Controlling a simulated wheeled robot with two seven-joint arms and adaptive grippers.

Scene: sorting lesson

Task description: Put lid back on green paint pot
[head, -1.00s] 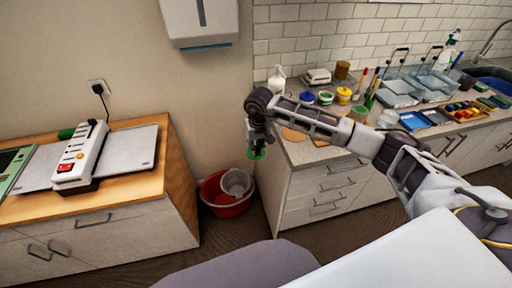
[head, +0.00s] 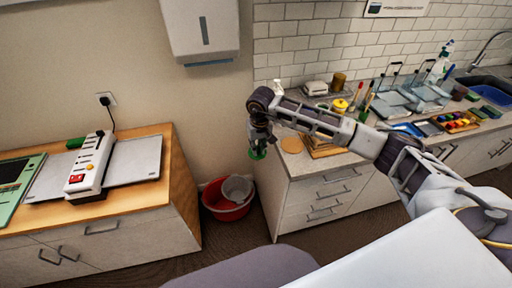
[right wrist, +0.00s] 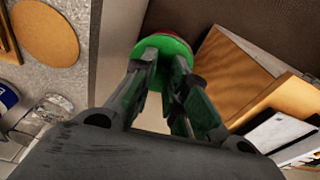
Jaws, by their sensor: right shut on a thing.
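My right gripper (head: 258,142) is shut on a green lid (head: 257,154) and holds it in the air just left of the right counter's end. In the right wrist view the green lid (right wrist: 168,46) sits between the fingertips, with something red beyond it. A yellow paint pot (head: 340,105) stands on the counter behind my right forearm. I cannot make out the green paint pot; my arm covers that part of the counter. A blue-and-white pot-like thing (right wrist: 8,100) shows at the left edge of the right wrist view. My left gripper is not in view.
A red basin (head: 228,211) with a grey bucket (head: 238,187) stands on the floor in the gap between the counter (head: 284,166) and the left wooden cabinet (head: 165,196). A round cork mat (head: 292,145), brushes, trays and a paint palette (head: 455,121) crowd the counter.

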